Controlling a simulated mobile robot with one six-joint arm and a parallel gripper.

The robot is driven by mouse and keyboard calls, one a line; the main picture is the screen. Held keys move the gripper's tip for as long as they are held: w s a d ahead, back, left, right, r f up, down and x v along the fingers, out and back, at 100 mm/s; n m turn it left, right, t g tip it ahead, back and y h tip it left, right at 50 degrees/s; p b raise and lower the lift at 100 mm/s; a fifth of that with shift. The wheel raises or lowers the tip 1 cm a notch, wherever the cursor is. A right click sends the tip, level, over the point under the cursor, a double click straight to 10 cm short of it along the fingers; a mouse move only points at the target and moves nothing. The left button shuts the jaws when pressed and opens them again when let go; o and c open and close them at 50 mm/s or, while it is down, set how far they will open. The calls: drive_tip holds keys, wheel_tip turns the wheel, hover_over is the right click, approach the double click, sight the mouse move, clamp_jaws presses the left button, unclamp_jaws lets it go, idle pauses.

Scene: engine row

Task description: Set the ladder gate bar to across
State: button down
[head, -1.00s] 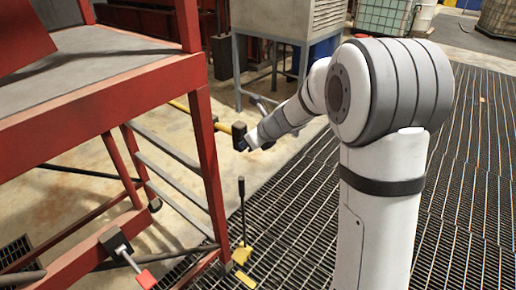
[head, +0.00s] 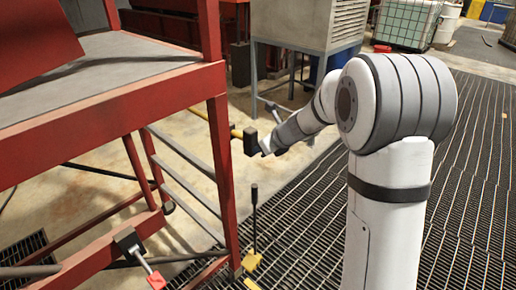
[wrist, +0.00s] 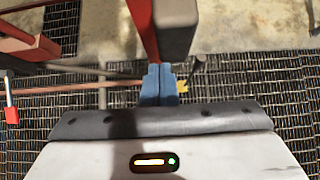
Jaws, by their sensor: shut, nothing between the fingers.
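The ladder gate bar (head: 204,115) is yellow with a black end block (head: 250,140). In the head view it juts out past the red corner post, and part of it is hidden behind that post. My gripper (head: 264,147) is just right of the block; whether they touch is unclear. In the wrist view my blue fingers (wrist: 159,84) are shut and empty. A dark grey block (wrist: 177,25), probably the bar's end, looms just beyond the fingertips beside a red upright piece.
The red platform frame (head: 222,170) stands on the left. A red-tipped lever (head: 135,250) is low on it. A black upright lever (head: 254,215) with a yellow base stands near the post. A grey cabinet (head: 300,30) is behind. Grating on the right is open.

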drive_tip(key=s+f+v, duration=0.1)
drive_tip(key=v, duration=1.1)
drive_tip(key=shift+d, duration=0.4)
drive_tip(key=shift+s+f, duration=0.1)
drive_tip(key=s+d+f+n+g+h, duration=0.1)
drive_tip(key=s+d+n+h, duration=0.1)
drive_tip(key=s+n, duration=1.1)
drive_tip(key=s+d+f+n+g+h, duration=0.1)
drive_tip(key=s+d+n+g+h, duration=0.1)
drive_tip(key=s+n, duration=1.1)
drive_tip(key=shift+s+d+f+n+h, duration=0.15)
drive_tip(key=shift+s+d+n+h, duration=0.3)
drive_tip(key=shift+s+h, duration=0.55)
drive_tip(key=shift+w, duration=0.25)
